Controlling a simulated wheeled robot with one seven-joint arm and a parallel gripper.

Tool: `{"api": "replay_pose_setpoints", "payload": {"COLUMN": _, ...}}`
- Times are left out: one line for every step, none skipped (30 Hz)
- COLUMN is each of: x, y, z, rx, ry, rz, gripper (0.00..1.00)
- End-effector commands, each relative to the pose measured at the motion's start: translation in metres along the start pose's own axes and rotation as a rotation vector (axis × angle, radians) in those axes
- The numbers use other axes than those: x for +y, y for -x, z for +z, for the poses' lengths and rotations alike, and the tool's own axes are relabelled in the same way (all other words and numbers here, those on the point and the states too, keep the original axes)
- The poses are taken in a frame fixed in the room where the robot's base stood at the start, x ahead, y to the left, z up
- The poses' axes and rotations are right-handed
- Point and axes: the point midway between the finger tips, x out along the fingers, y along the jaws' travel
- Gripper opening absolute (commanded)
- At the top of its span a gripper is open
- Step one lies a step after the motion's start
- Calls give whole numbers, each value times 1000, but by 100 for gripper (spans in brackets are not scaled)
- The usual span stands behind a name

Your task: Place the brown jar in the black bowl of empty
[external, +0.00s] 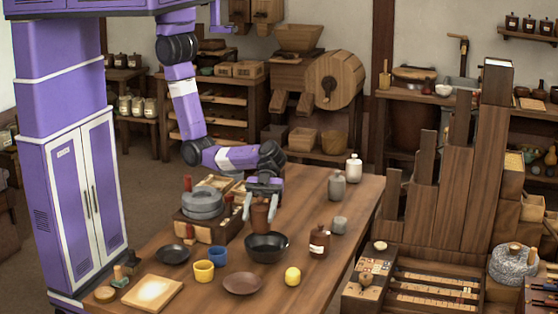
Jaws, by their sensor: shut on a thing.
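My gripper (262,208) points down over the table and is shut on a brown jar (260,216), which is upright between its fingers. The black bowl (266,250) stands on the table just in front of the jar in the picture. The jar's lower end shows just above the bowl's far rim; I cannot tell whether it is over the bowl or behind it. The inside of the bowl that shows looks empty. A second brown jar (318,241), with a pale label, stands on the table right of the bowl.
Around the bowl are a blue cup (217,256), a yellow cup (204,271), a brown plate (242,284), a yellow ball (292,276) and a dark dish (172,254). A stone quern (202,205) stands left of my gripper. Grey jars (337,187) stand behind right.

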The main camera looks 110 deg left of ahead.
Motion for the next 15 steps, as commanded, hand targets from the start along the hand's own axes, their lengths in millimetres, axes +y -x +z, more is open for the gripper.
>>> {"api": "replay_pose_setpoints", "payload": {"x": 0, "y": 0, "z": -1, "rx": 2, "ry": -1, "rz": -1, "gripper": 0}}
{"api": "replay_pose_setpoints", "payload": {"x": 0, "y": 0, "z": -1, "rx": 2, "ry": -1, "rz": -1, "gripper": 0}}
{"api": "replay_pose_setpoints", "payload": {"x": 0, "y": 0, "z": 0, "rx": 2, "ry": -1, "rz": -1, "gripper": 0}}
{"api": "replay_pose_setpoints", "payload": {"x": 0, "y": -1, "z": 1, "rx": 2, "ry": -1, "rz": -1, "gripper": 0}}
{"api": "replay_pose_setpoints", "payload": {"x": 0, "y": -1, "z": 2, "rx": 2, "ry": -1, "rz": -1, "gripper": 0}}
{"api": "replay_pose_setpoints", "payload": {"x": 0, "y": -2, "z": 3, "rx": 2, "ry": -1, "rz": -1, "gripper": 0}}
{"api": "replay_pose_setpoints", "payload": {"x": 0, "y": -2, "z": 3, "rx": 2, "ry": -1, "rz": -1, "gripper": 0}}
{"api": "replay_pose_setpoints", "payload": {"x": 0, "y": -2, "z": 4, "rx": 2, "ry": -1, "rz": -1, "gripper": 0}}
{"api": "replay_pose_setpoints", "payload": {"x": 0, "y": -2, "z": 5, "rx": 2, "ry": -1, "rz": -1, "gripper": 0}}
{"api": "replay_pose_setpoints", "payload": {"x": 0, "y": -3, "z": 5, "rx": 2, "ry": -1, "rz": -1, "gripper": 0}}
{"api": "replay_pose_setpoints", "payload": {"x": 0, "y": -3, "z": 6, "rx": 2, "ry": -1, "rz": 0, "gripper": 0}}
{"api": "replay_pose_setpoints", "payload": {"x": 0, "y": -3, "z": 7, "rx": 2, "ry": -1, "rz": 0, "gripper": 0}}
{"api": "replay_pose_setpoints", "payload": {"x": 0, "y": -4, "z": 8, "rx": 2, "ry": -1, "rz": 0, "gripper": 0}}
{"api": "replay_pose_setpoints", "payload": {"x": 0, "y": -4, "z": 8, "rx": 2, "ry": -1, "rz": 0, "gripper": 0}}
{"api": "replay_pose_setpoints", "payload": {"x": 0, "y": -4, "z": 9, "rx": 2, "ry": -1, "rz": 0, "gripper": 0}}
